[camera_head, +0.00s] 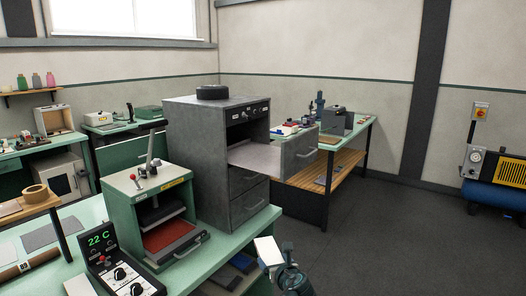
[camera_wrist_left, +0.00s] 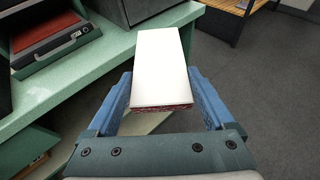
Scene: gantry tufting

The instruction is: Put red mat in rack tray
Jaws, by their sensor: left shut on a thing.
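My left gripper (camera_head: 275,266) is at the bottom of the head view, right of the green bench. It is shut on a slab with a white top (camera_wrist_left: 160,60) and a rough red lower edge, perhaps the red mat with its backing up. The slab sticks out ahead between the blue fingers, clear of the bench. A flat red surface (camera_head: 168,235) lies in the green press's open drawer. The grey cabinet (camera_head: 205,150) has its top drawer pulled out as a tray (camera_head: 255,157), whose visible floor looks bare. My right gripper is out of view.
The green press (camera_head: 125,200) and a control box reading 22 C (camera_head: 120,270) stand on the bench (camera_head: 235,235). Dark flat pieces lie on the shelf below. A second bench (camera_head: 330,155) stands behind the open tray. The floor (camera_head: 390,230) to the right is clear.

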